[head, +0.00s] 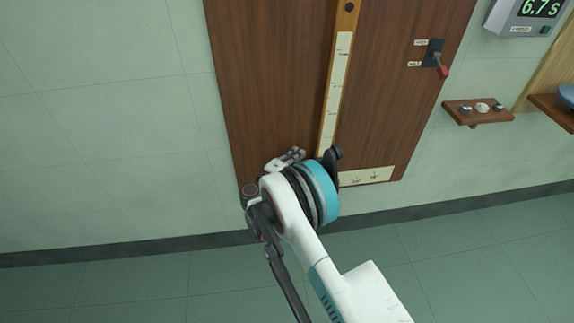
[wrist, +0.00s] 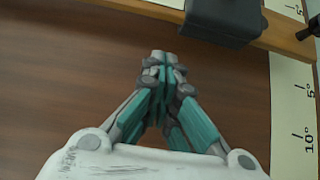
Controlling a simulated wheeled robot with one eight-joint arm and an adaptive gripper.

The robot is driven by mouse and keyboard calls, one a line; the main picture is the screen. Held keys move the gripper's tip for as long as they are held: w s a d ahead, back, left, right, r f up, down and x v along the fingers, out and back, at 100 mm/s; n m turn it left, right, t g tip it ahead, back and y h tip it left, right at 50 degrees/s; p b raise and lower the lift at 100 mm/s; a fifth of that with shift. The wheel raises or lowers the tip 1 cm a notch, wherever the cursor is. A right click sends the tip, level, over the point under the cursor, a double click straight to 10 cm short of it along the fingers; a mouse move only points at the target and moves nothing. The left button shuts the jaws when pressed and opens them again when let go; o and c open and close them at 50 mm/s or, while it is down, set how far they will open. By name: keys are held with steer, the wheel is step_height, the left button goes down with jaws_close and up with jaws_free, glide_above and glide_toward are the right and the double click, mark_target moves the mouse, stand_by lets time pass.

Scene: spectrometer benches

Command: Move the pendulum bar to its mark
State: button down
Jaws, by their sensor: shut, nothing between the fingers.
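The pendulum bar (head: 345,28) is a long wooden bar with a pale scale strip, hanging from a dark pivot on a brown wooden board. It leans slightly, its lower end towards the left, and my arm hides that end in the head view. In the wrist view the bar (wrist: 280,41) crosses the top, with a dark grey block (wrist: 222,22) on it. A white degree scale (head: 366,177) lies along the board's bottom; the wrist view shows its 5° and 10° marks (wrist: 290,115). My gripper (wrist: 163,56) is shut and empty, apart from the bar and block.
The brown board (head: 265,75) stands against a green tiled wall. A lever switch (head: 435,55) is on its right side. Further right are a timer reading 6.7 s (head: 525,15) and a small shelf (head: 478,112) with small items. Floor on the left is clear.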

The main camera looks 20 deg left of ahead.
steer(key=shift+w+d+b, duration=0.25)
steer(key=shift+w+d, duration=0.15)
steer(key=shift+d, duration=0.4)
steer(key=shift+w+d+b, duration=0.2)
steer(key=shift+w+d, duration=0.2)
steer(key=shift+d, duration=0.35)
steer(key=shift+w+d+f, duration=0.15)
steer(key=shift+w+d, duration=0.5)
steer(key=shift+d, duration=0.35)
steer(key=shift+a, duration=0.1)
